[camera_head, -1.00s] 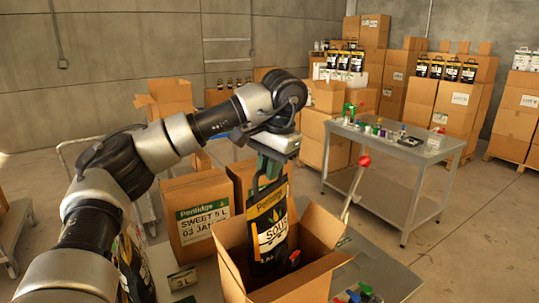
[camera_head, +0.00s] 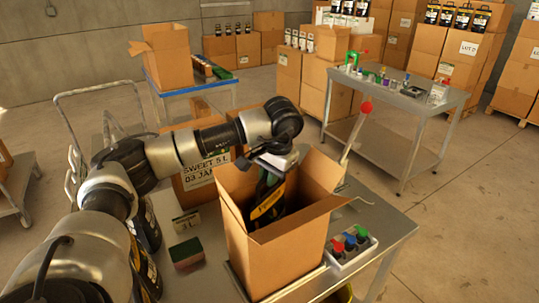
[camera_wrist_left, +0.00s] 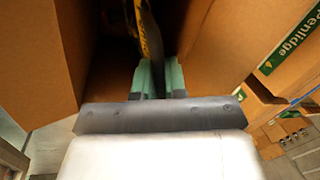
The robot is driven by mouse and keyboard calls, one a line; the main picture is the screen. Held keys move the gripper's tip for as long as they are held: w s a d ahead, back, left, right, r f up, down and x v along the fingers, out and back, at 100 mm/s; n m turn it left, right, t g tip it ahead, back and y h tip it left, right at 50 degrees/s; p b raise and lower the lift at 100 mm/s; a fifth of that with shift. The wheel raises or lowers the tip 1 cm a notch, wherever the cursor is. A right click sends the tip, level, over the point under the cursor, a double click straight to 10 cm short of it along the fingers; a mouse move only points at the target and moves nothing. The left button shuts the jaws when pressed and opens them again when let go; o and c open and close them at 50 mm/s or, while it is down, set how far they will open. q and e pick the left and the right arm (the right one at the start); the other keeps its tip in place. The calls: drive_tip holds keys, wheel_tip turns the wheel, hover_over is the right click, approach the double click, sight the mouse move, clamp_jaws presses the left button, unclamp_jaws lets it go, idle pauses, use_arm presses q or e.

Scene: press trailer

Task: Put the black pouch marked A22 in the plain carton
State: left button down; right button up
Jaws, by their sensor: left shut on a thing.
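The black pouch (camera_head: 266,212) with yellow print hangs upright inside the open plain carton (camera_head: 265,262), its lower part hidden by the front wall. I cannot read an A22 mark on it. My left gripper (camera_head: 272,168) is shut on the pouch's top edge, at the carton's mouth. In the left wrist view the green fingers (camera_wrist_left: 158,78) pinch the pouch (camera_wrist_left: 152,40) edge-on, with cardboard walls on both sides. Whether the pouch touches the carton floor is hidden. My right gripper is not in view.
A labelled carton (camera_head: 196,190) stands behind the plain one. A lever with a red knob (camera_head: 366,107) rises behind right. A tray of coloured buttons (camera_head: 350,250) lies to the right, a sponge (camera_head: 186,252) to the left. More black pouches (camera_head: 147,232) stand partly behind my arm.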

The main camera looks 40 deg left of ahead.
sight(270, 195)
use_arm(q)
drive_tip(key=shift+w+f+p, duration=0.1)
drive_tip(key=shift+f+p, duration=0.7)
drive_tip(key=shift+f, duration=1.6)
drive_tip(key=shift+f+b, duration=0.35)
drive_tip(key=shift+b, duration=0.1)
drive_tip(key=shift+f, duration=0.2)
drive_tip(key=c, duration=1.6)
unclamp_jaws()
drive_tip(key=shift+f, duration=0.15)
drive_tip(key=o, duration=0.4)
drive_tip(key=shift+s+d, duration=0.1)
drive_tip(key=shift+s, duration=0.1)
drive_tip(key=shift+o, duration=0.2)
